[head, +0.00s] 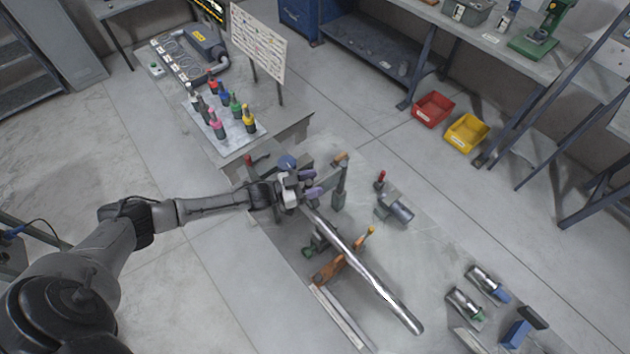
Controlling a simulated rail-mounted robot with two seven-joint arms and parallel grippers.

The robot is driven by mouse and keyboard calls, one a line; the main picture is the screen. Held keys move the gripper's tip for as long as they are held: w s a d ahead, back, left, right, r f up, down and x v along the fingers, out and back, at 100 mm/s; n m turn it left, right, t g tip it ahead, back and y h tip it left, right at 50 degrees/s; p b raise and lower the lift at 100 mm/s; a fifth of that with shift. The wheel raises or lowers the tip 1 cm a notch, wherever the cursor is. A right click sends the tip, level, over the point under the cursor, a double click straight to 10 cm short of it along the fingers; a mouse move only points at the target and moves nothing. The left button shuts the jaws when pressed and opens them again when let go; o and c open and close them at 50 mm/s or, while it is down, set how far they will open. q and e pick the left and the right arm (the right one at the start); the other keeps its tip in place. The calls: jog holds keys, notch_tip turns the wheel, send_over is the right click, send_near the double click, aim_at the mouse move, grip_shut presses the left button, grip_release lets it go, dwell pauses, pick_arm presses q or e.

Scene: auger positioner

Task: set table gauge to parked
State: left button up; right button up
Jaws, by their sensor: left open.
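My left arm comes in from the left, and its gripper (312,184) is open at the near edge of the work table (375,240). Purple parts show at its fingers, and nothing is seen between them. An upright grey post with an orange-tipped handle (340,182) stands just right of the fingers; whether they touch it I cannot tell. A red-tipped lever fixture with a metal cylinder (394,207) stands further right. No label marks which part is the table gauge, and its setting cannot be read. My right gripper is not in view.
A long shiny tube (370,277) runs from beside my gripper toward the lower right, over an orange clamp (328,272). Several coloured bottles stand on a plate (255,131) at upper left. Red (433,109) and yellow bins (466,133) sit on the floor.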

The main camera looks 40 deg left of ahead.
pick_arm(q)
jog(key=shift+w+d, duration=0.25)
jog(key=shift+w, duration=0.05)
jog(key=shift+c, duration=0.4)
grip_shut()
